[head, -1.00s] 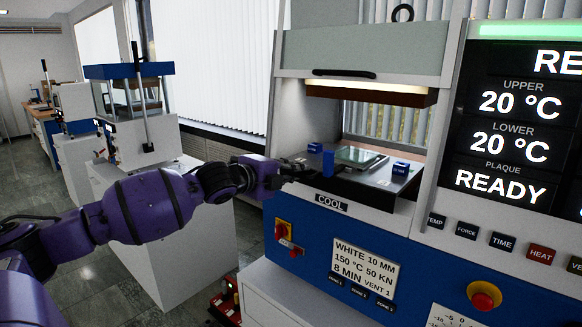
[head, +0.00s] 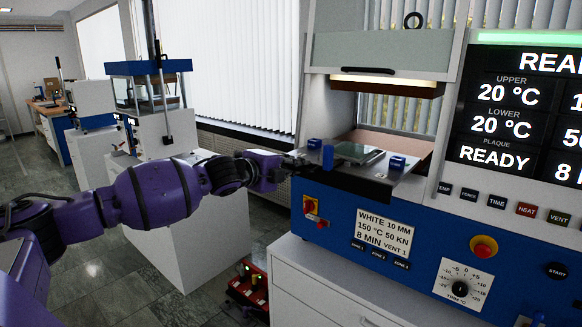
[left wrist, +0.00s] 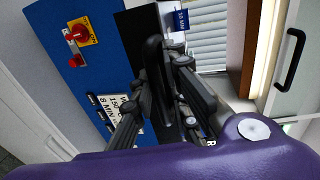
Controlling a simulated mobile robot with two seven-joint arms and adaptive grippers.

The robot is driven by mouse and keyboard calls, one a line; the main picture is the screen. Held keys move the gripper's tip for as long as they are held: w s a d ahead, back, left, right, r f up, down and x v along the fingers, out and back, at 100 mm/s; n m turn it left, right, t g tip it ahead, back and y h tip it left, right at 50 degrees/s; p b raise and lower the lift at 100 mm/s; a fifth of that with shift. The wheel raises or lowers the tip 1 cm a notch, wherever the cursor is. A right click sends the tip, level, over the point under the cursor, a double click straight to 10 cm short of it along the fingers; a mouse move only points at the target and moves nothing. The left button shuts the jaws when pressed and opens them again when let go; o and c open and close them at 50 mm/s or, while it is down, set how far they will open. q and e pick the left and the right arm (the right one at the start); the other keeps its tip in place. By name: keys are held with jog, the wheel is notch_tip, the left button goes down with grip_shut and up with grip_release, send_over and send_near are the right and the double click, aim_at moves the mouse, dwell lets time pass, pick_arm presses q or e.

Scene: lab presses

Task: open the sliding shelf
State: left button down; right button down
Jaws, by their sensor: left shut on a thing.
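The sliding shelf (head: 363,178) is a dark tray jutting out of the press bay, toward me. It carries a greyish-green plate (head: 357,152) and small blue blocks (head: 397,162). My left gripper (head: 303,160) is at the shelf's front left. In the left wrist view, its fingers (left wrist: 163,78) are closed around a black handle bar (left wrist: 154,48) at the shelf's front edge. The fingers partly hide the handle. My right gripper is not in view.
Below the shelf is the blue press front with a red-yellow switch (head: 311,206). The press's raised guard (head: 380,52) is above the bay. A red toolbox (head: 248,290) stands on the floor, lower left. Other presses (head: 150,125) stand further left.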

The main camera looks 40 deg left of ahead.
pick_arm(q)
jog(key=shift+s+f, duration=0.1)
jog(key=shift+f, duration=0.65)
jog(key=c, duration=1.9)
grip_release()
jog(key=shift+s, duration=0.1)
jog(key=shift+c, duration=0.2)
jog(key=shift+o, duration=0.6)
jog(key=shift+s+a+r, duration=0.1)
jog(key=shift+r, duration=0.15)
jog(key=shift+r, duration=0.2)
jog(key=v, duration=1.1)
jog(key=shift+s, duration=0.4)
jog(key=shift+a, duration=0.15)
